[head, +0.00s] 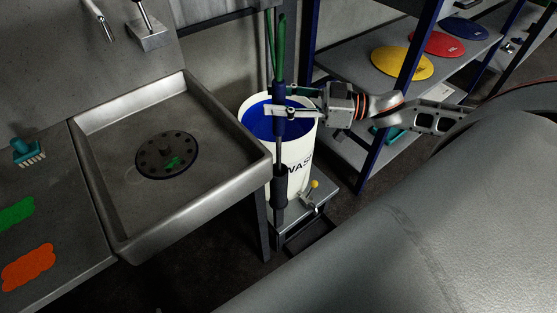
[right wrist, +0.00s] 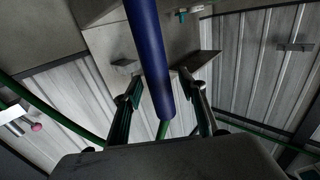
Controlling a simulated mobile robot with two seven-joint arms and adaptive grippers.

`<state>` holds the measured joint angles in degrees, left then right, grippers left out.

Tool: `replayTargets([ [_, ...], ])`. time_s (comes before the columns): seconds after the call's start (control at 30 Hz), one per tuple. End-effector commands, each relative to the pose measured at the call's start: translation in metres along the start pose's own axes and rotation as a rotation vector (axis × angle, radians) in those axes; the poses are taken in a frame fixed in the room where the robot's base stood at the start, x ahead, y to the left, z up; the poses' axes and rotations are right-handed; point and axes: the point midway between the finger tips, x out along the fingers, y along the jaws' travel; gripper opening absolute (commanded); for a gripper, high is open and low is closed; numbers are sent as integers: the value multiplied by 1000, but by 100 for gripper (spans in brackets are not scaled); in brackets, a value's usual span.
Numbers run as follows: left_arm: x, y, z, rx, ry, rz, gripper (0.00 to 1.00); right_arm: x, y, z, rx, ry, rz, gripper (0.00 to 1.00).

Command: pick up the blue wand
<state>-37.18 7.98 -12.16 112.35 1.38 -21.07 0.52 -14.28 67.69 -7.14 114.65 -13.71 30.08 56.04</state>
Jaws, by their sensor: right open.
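The blue wand (head: 279,127) stands upright beside the sink, in front of the white bucket with the blue inside. It is a dark blue tube, with a green hose (head: 281,45) at its upper end. My right gripper (head: 276,101) reaches in from the right at the wand's upper part, with its fingers spread at the wand. In the right wrist view the wand (right wrist: 149,50) runs down between the two open fingers (right wrist: 163,92), with a gap on each side. My left gripper is not in view.
A metal sink (head: 110,180) with a drain disc (head: 167,156) lies left of the wand. The white bucket (head: 300,150) stands close behind it. A shelf (head: 350,62) with coloured discs is at the upper right. A large grey rounded body (head: 430,210) fills the lower right.

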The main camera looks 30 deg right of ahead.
Motion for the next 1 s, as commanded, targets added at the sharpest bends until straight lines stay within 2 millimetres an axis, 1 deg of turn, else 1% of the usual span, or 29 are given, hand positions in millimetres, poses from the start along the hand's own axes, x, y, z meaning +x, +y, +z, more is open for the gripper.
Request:
replayTargets([
  [0.13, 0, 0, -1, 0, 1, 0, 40, 0, 0, 0, 0, 0, 0, 41],
  [0.17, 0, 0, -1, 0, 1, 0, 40, 0, 0, 0, 0, 0, 0, 33],
  [0.2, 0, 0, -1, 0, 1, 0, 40, 0, 0, 0, 0, 0, 0, 23],
  [0.3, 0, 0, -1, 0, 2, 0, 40, 0, 0, 0, 0, 0, 0, 0],
  [0.63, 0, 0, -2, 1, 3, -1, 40, 0, 0, -2, -1, 2, -1, 0],
  [0.77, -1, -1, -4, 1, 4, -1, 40, 0, 0, -7, -2, 2, -1, 0],
  [0.87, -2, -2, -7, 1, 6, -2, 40, 0, 0, -16, -3, 2, -2, 0],
  [1.0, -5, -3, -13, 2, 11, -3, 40, 0, -1, -36, -6, 1, -3, 0],
])
